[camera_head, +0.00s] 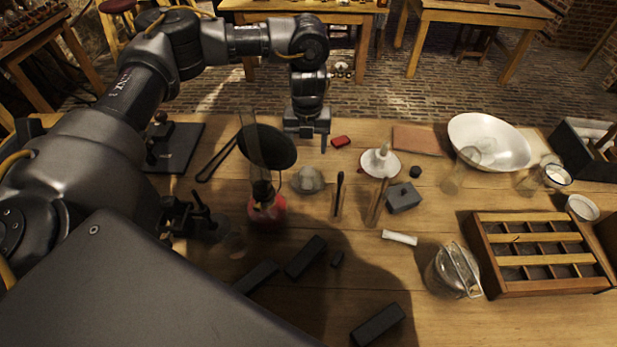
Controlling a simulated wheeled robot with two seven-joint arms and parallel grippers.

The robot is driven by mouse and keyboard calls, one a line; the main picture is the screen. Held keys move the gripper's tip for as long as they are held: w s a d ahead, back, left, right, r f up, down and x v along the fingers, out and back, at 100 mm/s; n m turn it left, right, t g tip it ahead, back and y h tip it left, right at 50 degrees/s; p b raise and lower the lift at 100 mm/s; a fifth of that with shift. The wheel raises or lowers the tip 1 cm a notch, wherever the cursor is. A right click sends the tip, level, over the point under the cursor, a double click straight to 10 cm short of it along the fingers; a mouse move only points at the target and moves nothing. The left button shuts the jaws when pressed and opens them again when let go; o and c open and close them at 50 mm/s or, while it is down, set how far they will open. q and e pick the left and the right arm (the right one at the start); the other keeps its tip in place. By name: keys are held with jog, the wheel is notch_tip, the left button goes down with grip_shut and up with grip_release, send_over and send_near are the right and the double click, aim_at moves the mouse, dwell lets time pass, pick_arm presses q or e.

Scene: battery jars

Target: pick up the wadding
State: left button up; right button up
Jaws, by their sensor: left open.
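A pale grey, rounded tuft that looks like the wadding (308,181) lies on the wooden table, left of the middle. My left gripper (308,143) hangs over the table just behind the wadding in the picture, fingers pointing down. It is open, with nothing seen between its fingers, and appears apart from the wadding. The height of the fingertips above the table is hard to tell. My right gripper is not in view.
A black dish (267,146) and a lamp with a red base (267,208) stand left of the wadding. A narrow glass with a dark stick (338,196) and a white dish (380,163) stand to its right. A red block (341,141) lies behind. Dark bars (306,257) lie in front.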

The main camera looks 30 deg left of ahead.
aim_at(308, 170)
pick_arm(q)
notch_tip(308, 170, down, 11)
jog(key=shift+r, duration=0.1)
dwell(0.6)
jog(key=shift+d, duration=0.1)
jog(key=c, duration=1)
jog(key=shift+c, duration=0.2)
jog(key=shift+r, duration=0.15)
notch_tip(308, 170, up, 10)
jog(key=shift+f, duration=0.1)
